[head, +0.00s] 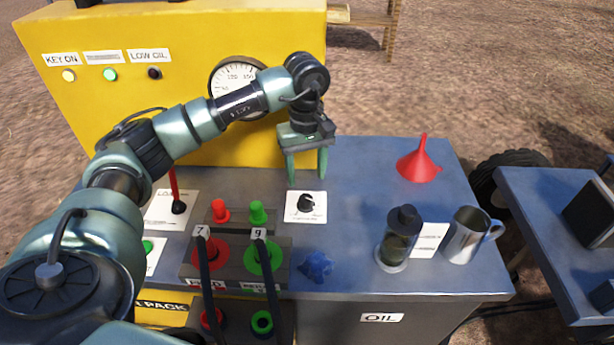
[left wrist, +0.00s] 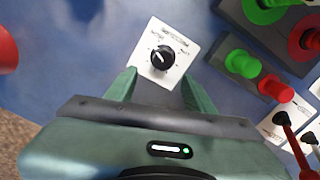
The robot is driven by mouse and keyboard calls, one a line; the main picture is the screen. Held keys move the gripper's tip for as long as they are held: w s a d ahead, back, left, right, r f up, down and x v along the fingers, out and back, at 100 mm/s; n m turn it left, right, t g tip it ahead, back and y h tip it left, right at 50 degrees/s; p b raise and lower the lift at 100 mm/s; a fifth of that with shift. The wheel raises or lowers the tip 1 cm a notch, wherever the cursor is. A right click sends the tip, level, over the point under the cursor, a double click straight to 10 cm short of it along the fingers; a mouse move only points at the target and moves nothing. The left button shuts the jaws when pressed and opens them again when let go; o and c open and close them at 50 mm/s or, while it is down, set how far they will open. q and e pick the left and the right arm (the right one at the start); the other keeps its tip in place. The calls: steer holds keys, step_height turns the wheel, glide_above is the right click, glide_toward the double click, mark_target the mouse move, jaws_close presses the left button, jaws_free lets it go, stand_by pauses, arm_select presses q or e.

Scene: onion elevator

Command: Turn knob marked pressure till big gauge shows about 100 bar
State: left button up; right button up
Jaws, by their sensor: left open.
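The pressure knob (head: 306,203) is a small black knob on a white plate (head: 297,215) on the blue bench top. The knob (left wrist: 162,58) also shows in the left wrist view, with its plate ahead of the fingers. My left gripper (head: 307,180) is open and points down, just above and behind the knob, with nothing between its fingers. In the left wrist view the left gripper (left wrist: 158,85) has its fingertips at either side of the plate's near edge. The big gauge (head: 228,80) is on the yellow panel, partly hidden by my left arm, and its needle cannot be read.
Red and green hose couplings (head: 219,210) stand left of the knob. A blue star-shaped handle (head: 316,266) lies in front. A red funnel (head: 419,162), a dark jar (head: 399,240) and a metal jug (head: 466,236) stand at right.

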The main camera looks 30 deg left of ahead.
mark_target(306, 198)
arm_select(q)
steer(key=f, duration=0.1)
steer(key=s+f, duration=0.1)
steer(key=shift+s+d+f+p, duration=0.2)
steer(key=shift+d+f+p, duration=0.15)
steer(key=shift+p, duration=0.05)
steer(key=f, duration=0.2)
steer(key=shift+w+a+f, duration=0.1)
steer(key=shift+w+f, duration=0.1)
steer(key=shift+f, duration=0.9)
steer(key=c, duration=0.3)
jaws_close()
arm_select(e)
steer(key=s, duration=0.2)
steer(key=d+r, duration=0.1)
steer(key=shift+s, duration=0.4)
